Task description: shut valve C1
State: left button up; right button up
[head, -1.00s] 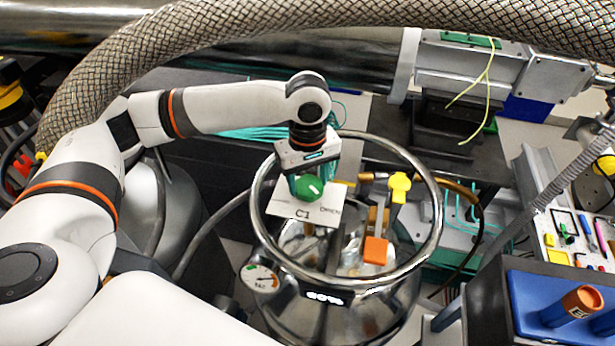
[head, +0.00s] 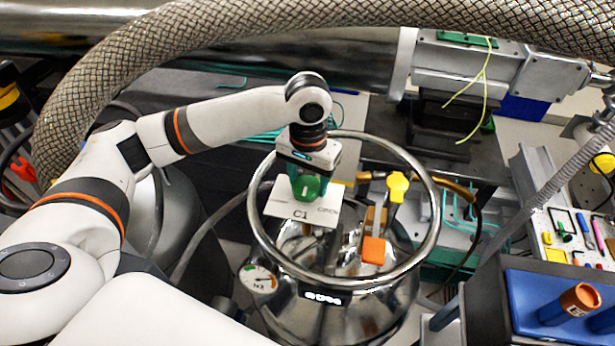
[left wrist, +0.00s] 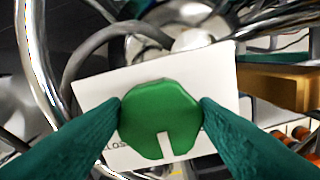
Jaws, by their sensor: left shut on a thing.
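Valve C1 has a green knob (head: 309,187) with a white mark, in front of a white card (head: 292,207) lettered C1. The card also shows in the left wrist view (left wrist: 95,97), its text partly hidden. My left gripper (head: 308,180) reaches down inside the dewar's metal ring. In the left wrist view its two green fingertips (left wrist: 160,118) press on both sides of the green knob (left wrist: 160,112), with the white mark pointing to the bottom of the picture. My right gripper is not in view.
A shiny ring (head: 437,215) surrounds the valves on the dewar. A yellow knob (head: 397,186) and an orange knob (head: 374,250) stand to the right of C1. A gauge (head: 258,279) sits at the front left. A braided hose (head: 300,15) arches above.

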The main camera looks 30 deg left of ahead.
pick_arm(q)
jog(key=m, duration=0.5)
jog(key=shift+d+r+m, duration=0.1)
jog(key=shift+d+m, duration=0.05)
jog(key=shift+m, duration=0.15)
jog(key=m, duration=0.5)
jog(key=shift+s+d+m, duration=0.1)
jog(key=shift+m, duration=0.3)
jog(key=o, duration=1)
jog(key=shift+s, duration=0.1)
